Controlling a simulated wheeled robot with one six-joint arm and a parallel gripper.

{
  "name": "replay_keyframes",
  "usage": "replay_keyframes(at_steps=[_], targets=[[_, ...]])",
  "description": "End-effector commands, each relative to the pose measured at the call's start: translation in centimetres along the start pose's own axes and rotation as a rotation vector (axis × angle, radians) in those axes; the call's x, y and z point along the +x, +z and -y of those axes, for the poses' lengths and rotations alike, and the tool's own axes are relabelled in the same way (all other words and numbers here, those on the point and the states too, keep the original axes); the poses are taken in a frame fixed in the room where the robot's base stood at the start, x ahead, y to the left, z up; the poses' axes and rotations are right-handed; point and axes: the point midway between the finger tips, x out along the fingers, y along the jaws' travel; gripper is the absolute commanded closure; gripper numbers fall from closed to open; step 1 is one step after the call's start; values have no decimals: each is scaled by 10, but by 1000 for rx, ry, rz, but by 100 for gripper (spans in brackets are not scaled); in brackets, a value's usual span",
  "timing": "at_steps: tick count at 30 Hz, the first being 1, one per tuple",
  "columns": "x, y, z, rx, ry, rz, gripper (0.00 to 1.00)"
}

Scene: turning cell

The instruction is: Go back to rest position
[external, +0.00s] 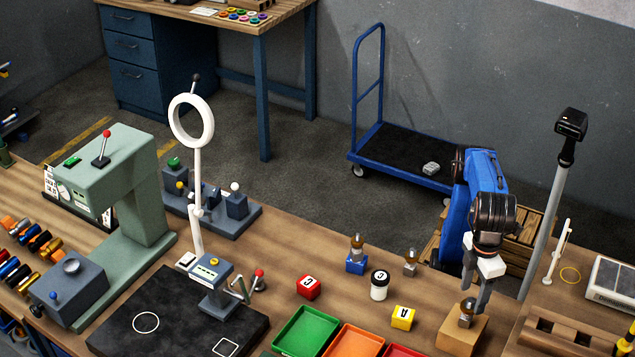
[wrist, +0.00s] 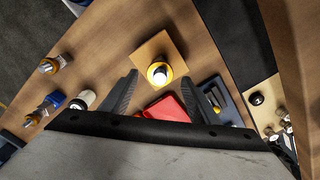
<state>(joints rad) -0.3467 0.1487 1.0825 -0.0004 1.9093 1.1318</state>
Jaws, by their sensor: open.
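My gripper (external: 476,298) is at the end of my blue arm, low over the right part of the bench. In the wrist view its two dark fingers (wrist: 164,82) stand wide apart with nothing held between them. A round metal part (external: 467,309) sits on a wooden block (external: 462,333) just by the fingertips in the external view. In the wrist view the block (wrist: 176,50) shows ahead of the fingers, with the part (wrist: 160,74) on it, bright on top with a yellow ring. Whether a finger touches the part cannot be told.
Red (external: 308,287) and yellow (external: 403,317) lettered cubes, a white jar (external: 379,286) and a blue-based part (external: 357,262) stand left of my gripper. Green (external: 303,333) and orange (external: 352,343) trays lie in front. A tall grey post (external: 543,230) stands to the right.

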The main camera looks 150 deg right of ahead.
Motion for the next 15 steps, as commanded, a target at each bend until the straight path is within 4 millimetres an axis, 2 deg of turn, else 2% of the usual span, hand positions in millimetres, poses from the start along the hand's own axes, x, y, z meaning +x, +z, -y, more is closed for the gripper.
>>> replay_keyframes(at_steps=[5,15], targets=[[-7,0,0,0,1,0,45],[-9,-2,-3,-4,0,-5,45]])
